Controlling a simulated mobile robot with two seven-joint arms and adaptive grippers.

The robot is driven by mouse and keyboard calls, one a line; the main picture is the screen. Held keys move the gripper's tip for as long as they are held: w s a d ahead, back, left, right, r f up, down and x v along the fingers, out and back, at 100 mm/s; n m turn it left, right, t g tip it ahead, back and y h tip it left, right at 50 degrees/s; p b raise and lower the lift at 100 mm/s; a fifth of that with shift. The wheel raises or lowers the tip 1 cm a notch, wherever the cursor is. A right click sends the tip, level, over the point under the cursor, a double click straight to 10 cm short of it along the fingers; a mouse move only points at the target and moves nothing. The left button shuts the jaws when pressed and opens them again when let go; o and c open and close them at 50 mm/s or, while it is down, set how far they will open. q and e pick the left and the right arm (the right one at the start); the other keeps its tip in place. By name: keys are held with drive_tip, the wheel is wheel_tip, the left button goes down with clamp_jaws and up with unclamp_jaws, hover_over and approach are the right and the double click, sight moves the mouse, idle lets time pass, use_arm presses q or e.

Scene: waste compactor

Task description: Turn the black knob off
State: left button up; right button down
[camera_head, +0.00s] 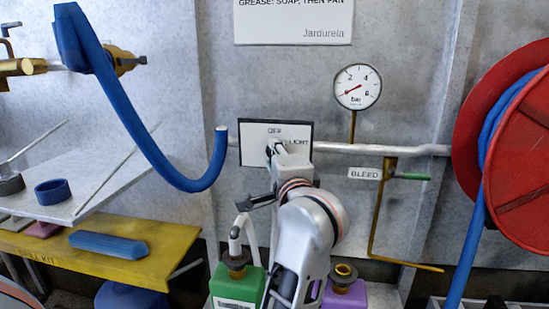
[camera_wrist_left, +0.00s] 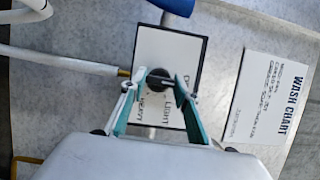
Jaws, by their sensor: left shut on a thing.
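The black knob (camera_wrist_left: 159,78) sits on a white, dark-edged plate (camera_wrist_left: 153,54) on the wall. In the head view the plate (camera_head: 251,138) shows the words OFF and LIGHT, and my gripper hides most of the knob. My left gripper (camera_head: 278,151) reaches up to the plate from below. In the left wrist view its teal-lined fingers (camera_wrist_left: 158,82) stand on both sides of the knob and are shut on it. The knob's exact setting is hard to read. My right gripper is not in view.
A pipe (camera_head: 380,149) runs right of the plate, with a pressure gauge (camera_head: 357,87) above and a BLEED valve (camera_head: 410,176) below. A blue hose (camera_head: 135,115) hangs left. A red reel (camera_head: 515,150) is right. Green (camera_head: 237,287) and purple (camera_head: 345,295) bottles stand below.

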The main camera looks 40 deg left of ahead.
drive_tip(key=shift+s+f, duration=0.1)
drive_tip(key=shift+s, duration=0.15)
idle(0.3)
